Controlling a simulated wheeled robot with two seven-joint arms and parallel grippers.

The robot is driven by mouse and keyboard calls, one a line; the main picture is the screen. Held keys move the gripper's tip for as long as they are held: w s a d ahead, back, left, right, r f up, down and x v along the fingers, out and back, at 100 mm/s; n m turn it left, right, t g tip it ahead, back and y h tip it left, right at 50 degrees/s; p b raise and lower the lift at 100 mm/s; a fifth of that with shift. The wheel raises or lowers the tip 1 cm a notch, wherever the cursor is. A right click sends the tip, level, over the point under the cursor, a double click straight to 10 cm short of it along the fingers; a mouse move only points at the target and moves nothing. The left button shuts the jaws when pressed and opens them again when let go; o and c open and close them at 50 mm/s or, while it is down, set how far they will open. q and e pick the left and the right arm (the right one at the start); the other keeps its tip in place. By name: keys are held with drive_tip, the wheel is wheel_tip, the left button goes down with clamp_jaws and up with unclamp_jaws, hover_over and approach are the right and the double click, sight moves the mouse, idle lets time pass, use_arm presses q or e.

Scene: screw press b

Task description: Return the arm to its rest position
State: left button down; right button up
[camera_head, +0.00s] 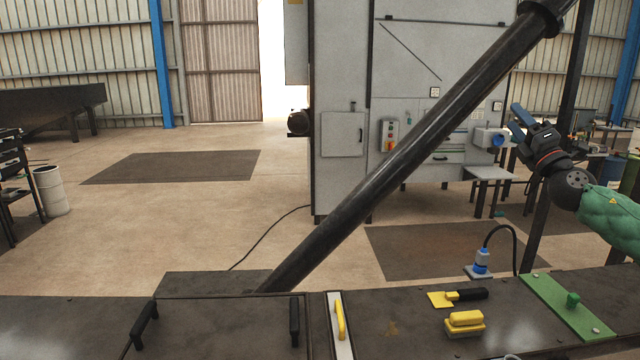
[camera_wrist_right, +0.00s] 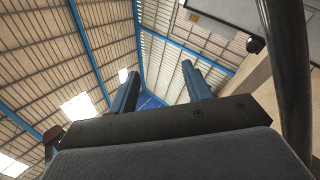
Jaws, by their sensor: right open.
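My right arm, in a green sleeve, comes in from the right edge in the head view. Its right gripper (camera_head: 518,122) is raised above the bench, with its fingers pointing up and to the left. The gripper is open and nothing shows between its fingers. In the right wrist view the two blue fingers (camera_wrist_right: 160,88) stand apart against the roof and wall panels. In the head view the gripper appears near a grey box with a blue socket (camera_head: 497,140); I cannot tell the distance between them. My left arm and left gripper are not in view.
A dark metal bench (camera_head: 400,335) crosses the front, carrying a yellow-handled block (camera_head: 464,322), a yellow scraper (camera_head: 441,299) and a green plate (camera_head: 566,306). A thick dark tube (camera_head: 400,155) slants across the view. A grey cabinet (camera_head: 338,100) stands behind. A blue-grey plug (camera_head: 481,262) has a black cable.

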drive_tip(key=s+a+f+m+g+h+b, duration=0.1)
drive_tip(key=s+a+f+m+g+h, duration=0.5)
drive_tip(key=f, duration=0.9)
drive_tip(key=s+a+f+m+g+h+b, duration=0.15)
drive_tip(key=s+a+f+m, duration=0.5)
drive_tip(key=f, duration=0.85)
drive_tip(key=s+a+f+m+g+h+b, duration=0.1)
drive_tip(key=s+a+f+m+g+h, duration=0.3)
drive_tip(key=f+m, duration=0.75)
use_arm(q)
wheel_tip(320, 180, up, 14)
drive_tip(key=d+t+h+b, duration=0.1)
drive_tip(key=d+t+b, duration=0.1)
drive_tip(key=b, duration=0.3)
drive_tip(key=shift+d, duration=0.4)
use_arm(e)
drive_tip(key=s+a+f+g+y, duration=0.2)
drive_tip(key=s+a+f, duration=0.3)
drive_tip(key=s+f, duration=0.6)
drive_tip(key=s+a+f+g+y, duration=0.2)
drive_tip(key=s+a+f+g, duration=0.2)
drive_tip(key=s+f, duration=0.8)
drive_tip(key=s+a+f+g+y, duration=0.2)
drive_tip(key=s+a+f+g, duration=0.2)
drive_tip(key=s+f, duration=0.8)
drive_tip(key=shift+s+a+f+m, duration=0.2)
drive_tip(key=shift+a+f+m, duration=0.2)
drive_tip(key=shift+a+f, duration=0.55)
